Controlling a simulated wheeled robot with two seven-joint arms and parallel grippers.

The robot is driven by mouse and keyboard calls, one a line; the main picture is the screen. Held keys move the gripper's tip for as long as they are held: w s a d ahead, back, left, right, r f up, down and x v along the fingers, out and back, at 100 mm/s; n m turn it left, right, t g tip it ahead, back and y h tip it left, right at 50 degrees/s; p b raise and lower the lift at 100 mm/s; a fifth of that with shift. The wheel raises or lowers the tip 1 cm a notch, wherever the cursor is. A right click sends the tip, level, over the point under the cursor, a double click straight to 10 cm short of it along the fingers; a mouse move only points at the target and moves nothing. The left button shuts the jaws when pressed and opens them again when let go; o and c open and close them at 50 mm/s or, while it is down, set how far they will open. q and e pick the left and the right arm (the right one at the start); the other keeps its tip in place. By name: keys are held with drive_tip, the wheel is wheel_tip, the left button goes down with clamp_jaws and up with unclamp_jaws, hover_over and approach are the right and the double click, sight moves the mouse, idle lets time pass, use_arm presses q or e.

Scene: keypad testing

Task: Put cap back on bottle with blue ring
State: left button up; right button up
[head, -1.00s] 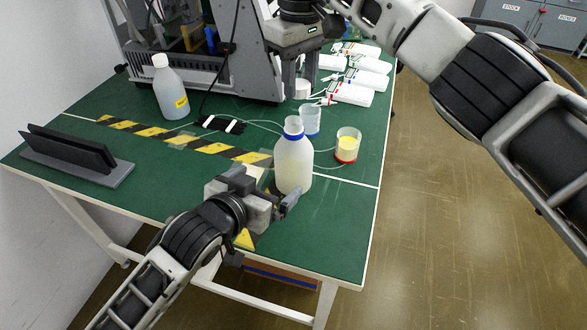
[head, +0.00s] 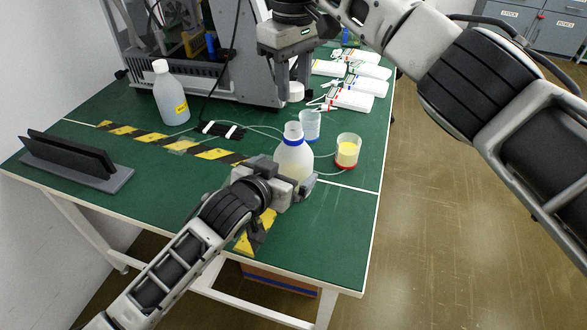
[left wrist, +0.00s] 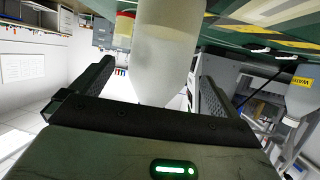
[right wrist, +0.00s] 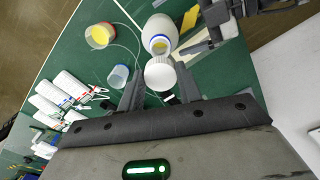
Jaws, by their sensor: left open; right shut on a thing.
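The white translucent bottle with the blue ring (head: 294,158) stands upright and uncapped near the table's front right. In the left wrist view the bottle (left wrist: 165,50) lies between the two spread fingers of my left gripper (left wrist: 153,88); I cannot tell whether they touch it. In the head view this gripper (head: 298,187) is at the bottle's lower body, partly covering it. My right gripper (head: 292,88) is shut on the white cap (head: 297,92), above and behind the bottle. In the right wrist view the cap (right wrist: 160,76) is between the fingertips, just below the bottle mouth in the picture.
A cup with a blue ring (head: 309,126) and a red-based cup of yellow liquid (head: 348,153) stand close behind and right of the bottle. A capped bottle (head: 171,95), a black stand (head: 75,160) and several white packs (head: 349,99) are farther off. The table's front right (head: 335,225) is clear.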

use_arm(q)
drive_tip(key=shift+x, duration=2.6)
drive_tip(key=shift+c, duration=0.3)
drive_tip(key=c, duration=1.4)
use_arm(e)
hover_over(295, 127)
drive_tip(key=shift+w+f, duration=0.1)
drive_tip(key=shift+f, duration=2.35)
use_arm(q)
drive_tip(key=shift+f, duration=0.1)
use_arm(e)
drive_tip(key=shift+f, duration=0.9)
drive_tip(key=shift+f, duration=0.55)
